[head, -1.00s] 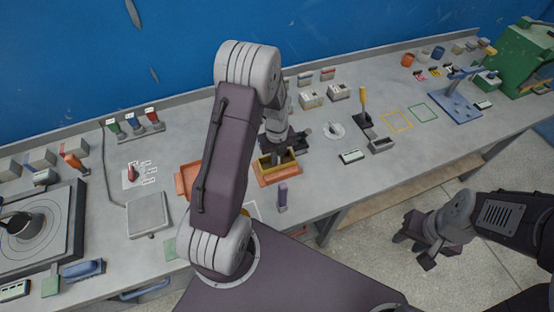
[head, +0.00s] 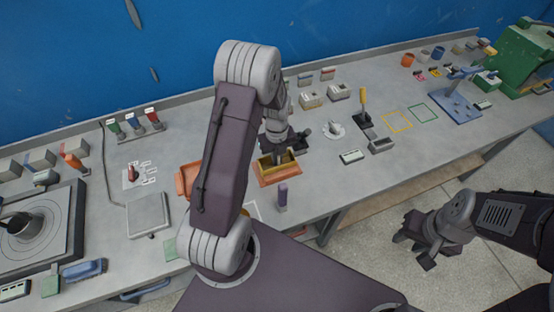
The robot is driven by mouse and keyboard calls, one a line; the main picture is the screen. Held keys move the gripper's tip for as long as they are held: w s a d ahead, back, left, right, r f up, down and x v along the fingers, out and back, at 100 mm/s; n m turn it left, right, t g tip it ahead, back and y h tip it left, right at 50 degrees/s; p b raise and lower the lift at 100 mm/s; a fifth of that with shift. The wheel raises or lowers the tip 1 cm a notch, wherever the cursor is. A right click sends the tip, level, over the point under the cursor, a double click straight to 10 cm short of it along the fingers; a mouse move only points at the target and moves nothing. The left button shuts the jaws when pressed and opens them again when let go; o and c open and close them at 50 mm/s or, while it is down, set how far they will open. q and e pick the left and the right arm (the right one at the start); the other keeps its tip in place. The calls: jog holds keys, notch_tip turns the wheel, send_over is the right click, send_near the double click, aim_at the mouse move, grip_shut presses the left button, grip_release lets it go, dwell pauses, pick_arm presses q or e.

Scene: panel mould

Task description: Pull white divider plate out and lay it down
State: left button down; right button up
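The panel mould (head: 279,177) is a small box with yellowish walls on an orange-brown base, near the front edge of the bench. My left gripper (head: 284,150) points down right over the mould, close to its rim. The arm and the gripper's dark body cover its fingers, so its opening is unclear. I cannot make out the white divider plate; it is too small or hidden at the mould. My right gripper (head: 415,246) is open and empty, out over the floor in front of the bench.
A purple-handled tool (head: 282,196) stands just in front of the mould. An orange tray (head: 187,179) is partly behind my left arm. A grey scale (head: 148,214) stands further left. A white round part (head: 334,130) and a small display box (head: 352,157) lie to the right.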

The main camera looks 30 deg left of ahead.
pick_arm(q)
jog(key=shift+r+p, duration=3.15)
jog(key=shift+r, duration=0.5)
notch_tip(320, 180, up, 4)
jog(key=p, duration=0.3)
jog(key=shift+r+p, duration=0.1)
jog(key=shift+p, duration=0.3)
